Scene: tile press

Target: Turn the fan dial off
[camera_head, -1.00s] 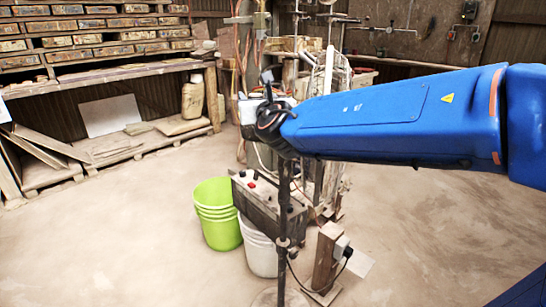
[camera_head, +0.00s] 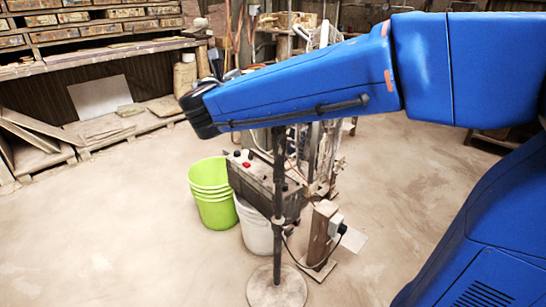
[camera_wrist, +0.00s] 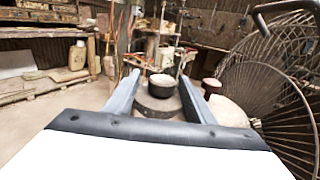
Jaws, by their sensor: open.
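In the wrist view my gripper (camera_wrist: 159,80) is open, with one grey finger on each side of a round black knob with a pale top (camera_wrist: 162,90), which looks like the fan dial. The knob sits on a darker round housing; I cannot tell whether the fingers touch it. The fan's wire cage (camera_wrist: 268,85) fills the right side. In the head view the fan's pole (camera_head: 279,170) and round base (camera_head: 277,288) stand on the floor. My blue arm hides the fan's head and dial there, and my fingers are not clearly seen.
A grey control box with buttons (camera_head: 262,187) stands behind the pole. A green bucket (camera_head: 211,195) and a white bucket (camera_head: 254,228) are left of it. A wooden post (camera_head: 320,235) stands right of the pole. Shelves (camera_head: 105,48) line the back left. Floor at front left is clear.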

